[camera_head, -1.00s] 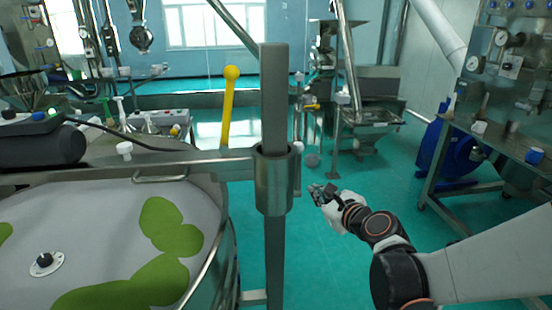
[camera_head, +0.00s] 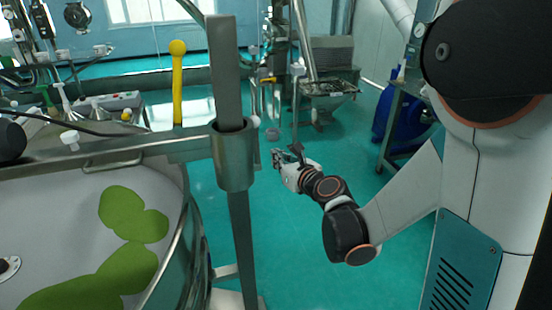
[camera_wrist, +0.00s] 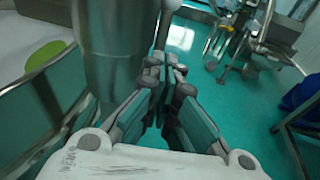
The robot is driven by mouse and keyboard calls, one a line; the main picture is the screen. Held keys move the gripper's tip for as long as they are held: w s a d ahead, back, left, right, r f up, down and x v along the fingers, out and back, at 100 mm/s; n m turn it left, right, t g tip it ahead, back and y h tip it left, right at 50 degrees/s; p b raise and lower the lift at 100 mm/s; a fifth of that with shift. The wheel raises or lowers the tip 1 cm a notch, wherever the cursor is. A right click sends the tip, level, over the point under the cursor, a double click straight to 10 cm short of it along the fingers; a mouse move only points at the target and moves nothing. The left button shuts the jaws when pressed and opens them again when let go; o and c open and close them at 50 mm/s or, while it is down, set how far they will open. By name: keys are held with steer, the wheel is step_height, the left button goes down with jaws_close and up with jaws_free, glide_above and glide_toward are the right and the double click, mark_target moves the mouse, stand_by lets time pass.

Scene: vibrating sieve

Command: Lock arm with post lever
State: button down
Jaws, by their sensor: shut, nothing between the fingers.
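The yellow post lever (camera_head: 177,90) with a round knob stands upright on the metal arm (camera_head: 110,155), behind the post in the head view. The arm runs from the left, over the sieve, to a collar (camera_head: 232,155) around the grey vertical post (camera_head: 224,65). My gripper (camera_head: 277,155) is to the right of the collar and post, apart from the lever, over the floor. In the wrist view my gripper (camera_wrist: 168,78) shows its fingers together and empty, with the post's collar (camera_wrist: 115,50) close at upper left. The lever is not seen in the wrist view.
The round sieve (camera_head: 85,230) with green patches fills the lower left. A metal hopper machine (camera_head: 328,90) and a blue blower (camera_head: 395,125) stand behind on the right. The teal floor (camera_head: 300,260) around my gripper is clear.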

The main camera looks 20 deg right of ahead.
mark_target(257, 144)
steer(key=b+x, duration=0.1)
steer(key=x, duration=1)
steer(key=shift+w+a+f+b, duration=0.1)
steer(key=shift+w+a+b, duration=0.05)
steer(key=shift+w+b, duration=0.15)
